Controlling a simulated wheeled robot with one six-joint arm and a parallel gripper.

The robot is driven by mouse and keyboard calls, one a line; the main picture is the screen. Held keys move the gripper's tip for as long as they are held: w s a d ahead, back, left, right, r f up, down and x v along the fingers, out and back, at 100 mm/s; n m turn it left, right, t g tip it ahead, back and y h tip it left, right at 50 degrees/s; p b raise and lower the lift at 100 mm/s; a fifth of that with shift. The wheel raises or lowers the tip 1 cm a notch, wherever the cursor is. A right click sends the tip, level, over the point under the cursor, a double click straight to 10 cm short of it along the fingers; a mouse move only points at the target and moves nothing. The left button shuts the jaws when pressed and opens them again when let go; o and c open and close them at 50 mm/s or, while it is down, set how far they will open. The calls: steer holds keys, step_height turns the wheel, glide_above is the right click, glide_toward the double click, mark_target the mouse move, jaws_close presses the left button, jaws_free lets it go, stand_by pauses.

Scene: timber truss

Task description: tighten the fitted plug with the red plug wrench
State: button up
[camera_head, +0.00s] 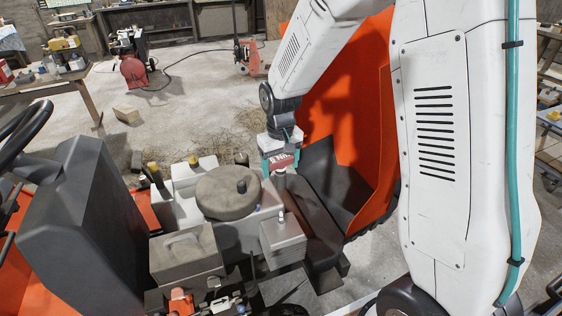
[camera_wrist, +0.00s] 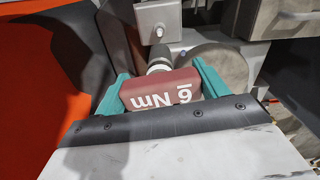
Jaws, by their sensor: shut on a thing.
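The red plug wrench (camera_wrist: 160,90) has a block-shaped red body with white "Nm" lettering and a grey socket end (camera_wrist: 159,58). My gripper (camera_wrist: 158,82) is shut on the red body, with one teal finger on each side. In the head view my gripper (camera_head: 280,158) holds the wrench (camera_head: 283,160) low over the right side of the grey engine.
The engine carries a round cover (camera_head: 228,190), a grey metal box (camera_head: 283,240) with a small bright-topped fitting (camera_head: 281,215), and a handled box (camera_head: 186,255). An orange panel with a dark seat (camera_head: 335,180) stands close on the right. Open floor lies behind.

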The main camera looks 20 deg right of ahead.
steer(key=shift+d+f, duration=0.1)
steer(key=shift+f, duration=5.5)
steer(key=shift+f, duration=0.1)
steer(key=shift+f, duration=2.85)
steer(key=shift+m, duration=1.2)
steer(key=shift+m, duration=1.2)
